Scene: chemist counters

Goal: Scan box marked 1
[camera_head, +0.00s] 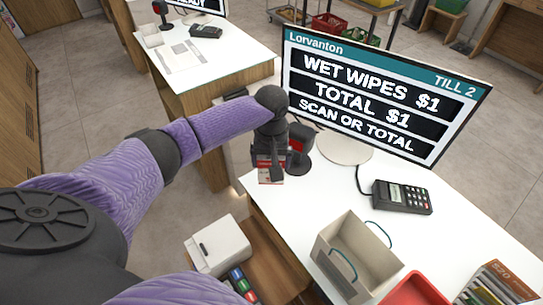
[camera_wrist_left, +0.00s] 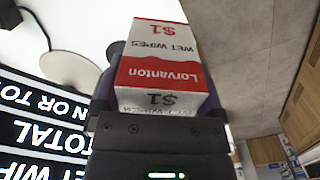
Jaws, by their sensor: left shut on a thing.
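My left gripper (camera_head: 269,158) is shut on a red and white box (camera_head: 271,175). In the left wrist view the box (camera_wrist_left: 160,72) reads "Lorvanton", "WET WIPES" and "$1". The gripper holds it at the near left edge of the white counter, beside a dark scanner with a red face (camera_head: 299,143) on a round foot. I cannot tell whether box and scanner touch. The till screen (camera_head: 380,95) reads "WET WIPES $1", "TOTAL $1" and "SCAN OR TOTAL". My right gripper is not in view.
A card terminal (camera_head: 402,197) lies on the white counter (camera_head: 330,188). A paper bag with blue handles (camera_head: 336,258), a red tray (camera_head: 418,291) and a rack of leaflets (camera_head: 497,283) stand nearer. A white printer-like box (camera_head: 218,245) sits lower left. Another counter (camera_head: 228,62) stands behind.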

